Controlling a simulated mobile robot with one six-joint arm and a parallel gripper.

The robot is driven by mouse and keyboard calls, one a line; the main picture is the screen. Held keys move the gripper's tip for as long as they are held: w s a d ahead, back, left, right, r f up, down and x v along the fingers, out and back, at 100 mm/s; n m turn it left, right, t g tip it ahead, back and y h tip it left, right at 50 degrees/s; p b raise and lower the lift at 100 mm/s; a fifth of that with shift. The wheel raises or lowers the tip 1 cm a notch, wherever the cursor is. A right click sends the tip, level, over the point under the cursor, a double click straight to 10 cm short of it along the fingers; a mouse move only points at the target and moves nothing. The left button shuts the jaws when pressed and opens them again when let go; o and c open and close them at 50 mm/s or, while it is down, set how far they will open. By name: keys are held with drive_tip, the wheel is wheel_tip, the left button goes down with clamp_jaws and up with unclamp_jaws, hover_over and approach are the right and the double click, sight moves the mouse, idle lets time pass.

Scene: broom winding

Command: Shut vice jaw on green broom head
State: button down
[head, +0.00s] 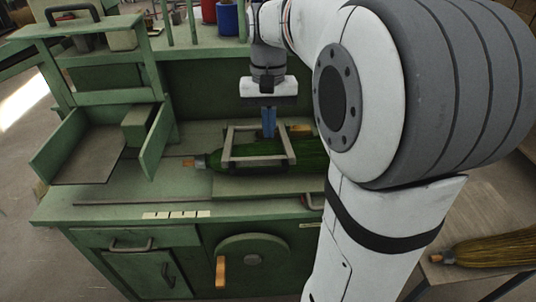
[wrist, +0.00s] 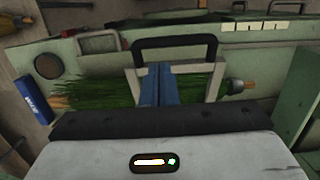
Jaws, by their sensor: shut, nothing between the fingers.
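The green broom head (head: 310,152) lies across the green bench, with its metal collar (head: 200,162) and orange stub at the left. In the wrist view its bristles (wrist: 108,91) spread left of my fingers, and its collar (wrist: 238,86) is at the right. The vice jaw, a pale metal frame (head: 230,142), sits over the bristles; the frame also shows in the wrist view (wrist: 213,80). Whether it presses them I cannot tell. A black bar handle (wrist: 175,42) stands at its edge. My gripper (head: 269,135) points down, shut and empty, its blue fingertips (wrist: 160,100) within the frame's outline.
An open green box (head: 95,160) stands on the bench at left. Pots (head: 226,18) stand on the shelf behind. A handwheel with a wooden grip (head: 221,272) is on the bench front. Another broom (head: 490,248) lies at lower right. A blue object (wrist: 35,104) is at left.

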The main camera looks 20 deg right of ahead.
sight(269, 168)
drive_tip(key=f, duration=0.5)
drive_tip(key=s+f, duration=0.1)
drive_tip(key=f, duration=0.2)
drive_tip(key=shift+a+f+p, duration=0.15)
drive_tip(key=shift+f+p, duration=0.15)
drive_tip(key=shift+f, duration=0.05)
